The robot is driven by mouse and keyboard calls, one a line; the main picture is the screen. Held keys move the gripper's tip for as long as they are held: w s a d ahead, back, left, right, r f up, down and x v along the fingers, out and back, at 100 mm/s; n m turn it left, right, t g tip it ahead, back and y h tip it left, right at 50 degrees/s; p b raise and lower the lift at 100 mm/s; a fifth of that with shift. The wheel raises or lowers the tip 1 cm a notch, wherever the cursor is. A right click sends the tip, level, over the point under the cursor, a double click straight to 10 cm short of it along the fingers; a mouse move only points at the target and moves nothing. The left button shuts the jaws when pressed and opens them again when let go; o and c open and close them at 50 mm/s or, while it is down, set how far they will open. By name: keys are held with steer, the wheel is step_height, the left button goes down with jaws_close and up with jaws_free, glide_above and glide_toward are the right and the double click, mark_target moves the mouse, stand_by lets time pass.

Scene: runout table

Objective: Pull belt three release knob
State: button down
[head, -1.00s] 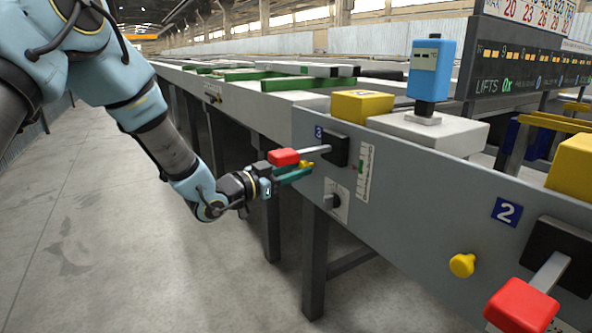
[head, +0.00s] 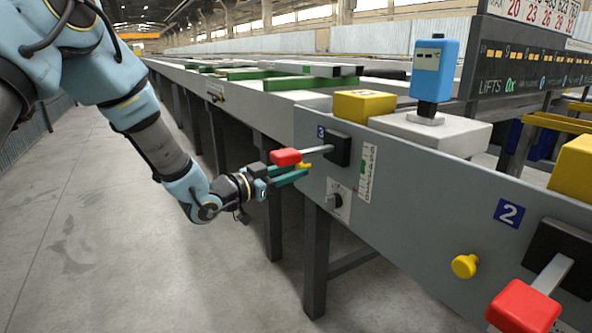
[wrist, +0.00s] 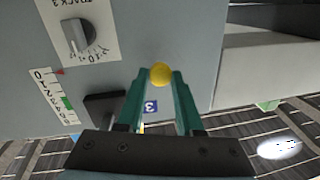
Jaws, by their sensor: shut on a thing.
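The belt three release knob is a small yellow round knob (wrist: 160,74) on the grey panel. In the wrist view it sits between the two green fingertips of my gripper (wrist: 160,80). In the head view my gripper (head: 292,176) reaches the panel from the left, just below a red lever handle (head: 286,157). Its fingers are shut on the yellow knob (head: 303,166), which shows only in part. The blue "3" label (head: 320,131) is above on the panel. It shows upside down in the wrist view (wrist: 150,106).
A grey rotary dial (head: 335,200) and a printed scale (head: 367,172) are close to my gripper. Another yellow knob (head: 464,266), a "2" label (head: 509,212) and a red lever (head: 523,306) are at the right. The floor at left is clear.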

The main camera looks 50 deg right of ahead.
steer(key=c, duration=0.5)
jaws_free()
steer(key=shift+a, duration=0.1)
steer(key=shift+c, duration=0.2)
steer(key=p+v, duration=0.1)
steer(key=v, duration=1)
steer(key=shift+p, duration=0.3)
